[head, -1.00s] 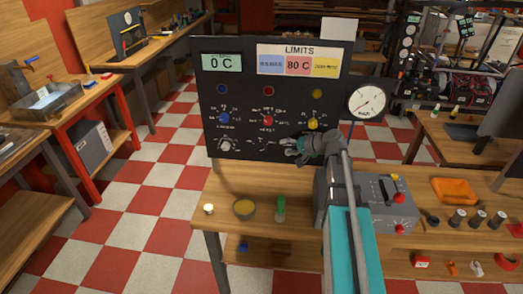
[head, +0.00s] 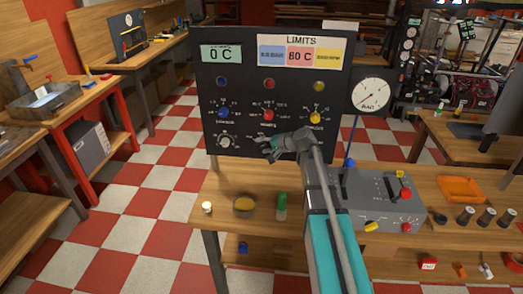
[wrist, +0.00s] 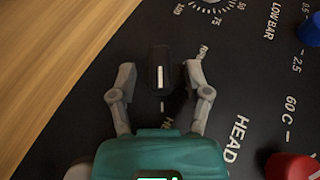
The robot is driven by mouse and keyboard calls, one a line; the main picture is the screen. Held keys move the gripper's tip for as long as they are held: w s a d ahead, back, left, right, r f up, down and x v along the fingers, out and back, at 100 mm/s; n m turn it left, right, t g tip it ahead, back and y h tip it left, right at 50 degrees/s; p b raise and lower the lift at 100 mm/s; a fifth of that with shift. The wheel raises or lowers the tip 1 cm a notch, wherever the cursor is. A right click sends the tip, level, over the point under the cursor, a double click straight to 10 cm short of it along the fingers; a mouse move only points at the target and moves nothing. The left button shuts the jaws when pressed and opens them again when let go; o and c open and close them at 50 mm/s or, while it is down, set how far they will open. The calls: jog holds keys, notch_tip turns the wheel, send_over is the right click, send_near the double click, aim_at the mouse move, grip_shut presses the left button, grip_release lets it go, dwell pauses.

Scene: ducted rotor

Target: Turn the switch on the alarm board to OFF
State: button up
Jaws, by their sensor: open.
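The black alarm board (head: 340,125) stands upright at the back of the bench in the head view, headed LIMITS. In the wrist view the switch (wrist: 160,68) is a small black knob with a white line, lengthwise in the picture. A white tick lies just below it, and the lettering around it is partly covered. My gripper (wrist: 161,70) is open, one finger on each side of the switch with gaps showing. I cannot tell how deep the fingers reach. In the head view my gripper (head: 266,146) is at the board's lower middle and hides the switch.
A silver dial (head: 226,142) is left of my gripper, with blue (head: 224,112), red (head: 268,115) and yellow (head: 315,118) knobs above. A round gauge (head: 371,94) is at the right. A grey control box (head: 385,190) and small jars occupy the bench.

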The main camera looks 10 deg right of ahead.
jog(key=shift+w+a+f, duration=0.35)
jog(key=shift+w+a, duration=0.1)
grip_shut()
